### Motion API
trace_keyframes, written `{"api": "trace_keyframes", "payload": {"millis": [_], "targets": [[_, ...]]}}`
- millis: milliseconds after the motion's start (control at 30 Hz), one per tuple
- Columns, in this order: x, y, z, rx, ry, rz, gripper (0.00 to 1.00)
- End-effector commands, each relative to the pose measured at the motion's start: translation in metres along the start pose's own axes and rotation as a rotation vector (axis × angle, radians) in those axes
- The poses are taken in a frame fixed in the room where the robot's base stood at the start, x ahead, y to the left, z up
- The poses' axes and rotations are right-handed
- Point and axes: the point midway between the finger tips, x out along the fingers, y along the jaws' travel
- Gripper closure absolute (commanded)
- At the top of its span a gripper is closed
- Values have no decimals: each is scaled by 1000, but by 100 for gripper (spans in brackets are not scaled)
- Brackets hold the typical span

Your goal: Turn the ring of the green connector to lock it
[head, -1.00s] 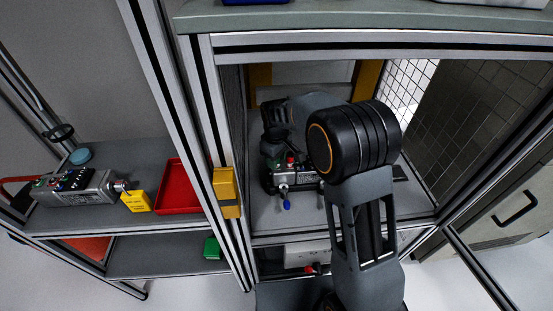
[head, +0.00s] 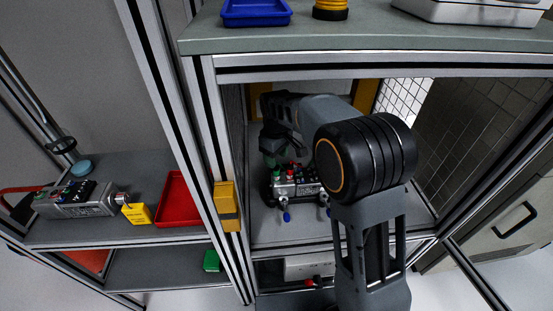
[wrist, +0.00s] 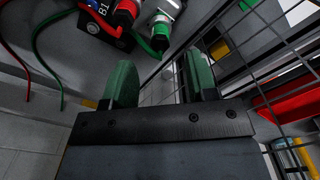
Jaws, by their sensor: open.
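The green connector (wrist: 161,30) shows at the top of the wrist view, with a pale body and green parts. The red connector (wrist: 124,14) is to its left, by a black block marked B1 (wrist: 100,20). My gripper (wrist: 161,82) is open and empty, its two green-padded fingers apart, with the green connector beyond the fingertips and not between them. In the head view the unit with the connectors (head: 297,184) sits on the shelf inside the frame, partly behind my arm. My gripper (head: 270,158) is over its left end; its fingers are hard to make out there.
A wire mesh (wrist: 240,45) stands close on the right in the wrist view. Loose red and green cables (wrist: 38,50) hang at left. Left of the frame post are a red tray (head: 180,201), a yellow tag (head: 137,214) and another grey device (head: 75,203).

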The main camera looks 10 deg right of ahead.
Motion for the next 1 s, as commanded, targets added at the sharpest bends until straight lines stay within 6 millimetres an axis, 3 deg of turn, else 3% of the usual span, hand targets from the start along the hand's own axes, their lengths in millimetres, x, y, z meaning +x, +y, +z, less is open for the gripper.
{"api": "trace_keyframes", "payload": {"millis": [33,167,267,433,533,667,1000], "targets": [[13,0,0,0,3,2,43],[15,8,-12,-10,57,39,43],[-2,12,-17,-71,76,55,43],[-53,7,-10,-243,50,43,43],[-64,2,-3,-312,17,15,43],[-50,0,1,-349,-3,-4,43],[16,-1,1,-349,-4,-4,43]]}}
